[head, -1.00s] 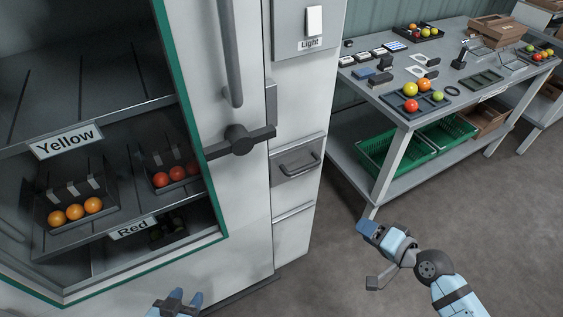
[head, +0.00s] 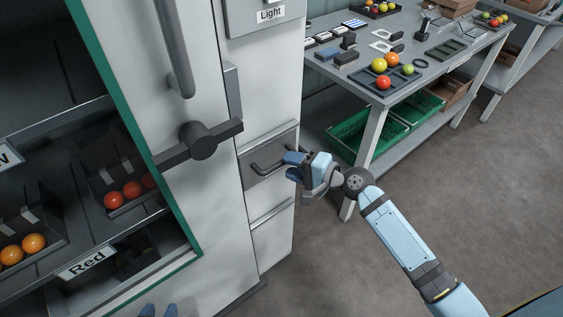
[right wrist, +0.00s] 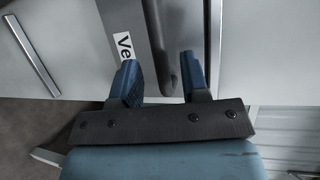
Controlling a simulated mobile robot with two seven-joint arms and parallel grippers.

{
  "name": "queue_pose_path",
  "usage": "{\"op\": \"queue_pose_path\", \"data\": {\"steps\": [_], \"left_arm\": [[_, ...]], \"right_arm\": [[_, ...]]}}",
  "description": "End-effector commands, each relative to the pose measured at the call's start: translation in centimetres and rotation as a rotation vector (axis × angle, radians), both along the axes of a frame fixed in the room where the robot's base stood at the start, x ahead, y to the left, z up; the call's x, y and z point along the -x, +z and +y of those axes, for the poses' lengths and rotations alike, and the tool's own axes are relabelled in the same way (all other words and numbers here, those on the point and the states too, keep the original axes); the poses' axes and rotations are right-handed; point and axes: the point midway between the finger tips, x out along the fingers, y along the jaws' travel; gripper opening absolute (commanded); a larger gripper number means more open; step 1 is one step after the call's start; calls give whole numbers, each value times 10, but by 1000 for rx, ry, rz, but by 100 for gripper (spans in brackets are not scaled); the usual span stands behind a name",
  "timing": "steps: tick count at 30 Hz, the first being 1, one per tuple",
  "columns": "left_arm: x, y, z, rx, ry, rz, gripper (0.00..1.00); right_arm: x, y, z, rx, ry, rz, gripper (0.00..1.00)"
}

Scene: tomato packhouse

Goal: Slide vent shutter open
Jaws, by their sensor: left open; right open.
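The vent shutter (head: 270,141) is a grey panel with a dark bar handle (head: 262,166) on the narrow side of the white cabinet. In the right wrist view the shutter (right wrist: 185,20) fills the top middle, with a label reading "Ve" (right wrist: 124,45) partly cut off. My right gripper (head: 291,166) is open at the right end of the handle. In the right wrist view the handle (right wrist: 164,75) lies between the two spread fingertips (right wrist: 160,78); contact cannot be told. My left gripper (head: 158,310) is open at the bottom edge, mostly out of frame, away from the shutter.
A dark latch (head: 203,140) sticks out from the cabinet door left of the shutter. Below the shutter is another panel edge (head: 271,213). A workbench (head: 428,72) with tomatoes and green crates (head: 352,140) stands behind to the right.

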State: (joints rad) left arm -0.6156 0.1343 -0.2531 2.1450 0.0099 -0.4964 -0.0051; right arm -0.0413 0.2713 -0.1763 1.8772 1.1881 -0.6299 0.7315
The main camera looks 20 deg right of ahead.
Motion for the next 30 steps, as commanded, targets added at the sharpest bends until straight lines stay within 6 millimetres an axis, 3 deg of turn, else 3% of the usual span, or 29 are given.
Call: {"op": "queue_pose_path", "data": {"steps": [6,17,18,23,30], "left_arm": [[-1,-1,0,1,1,-2,43],[-2,2,0,4,1,-6,43],[-2,2,0,4,1,-6,43],[-2,2,0,4,1,-6,43],[-1,0,0,3,1,-5,43]], "right_arm": [[-20,-5,18,-1,0,0,42],[-24,-6,23,1,0,-1,42],[-24,-6,23,1,0,-1,39],[-24,-6,23,1,0,-1,3],[-24,-8,22,1,0,-1,0]]}}
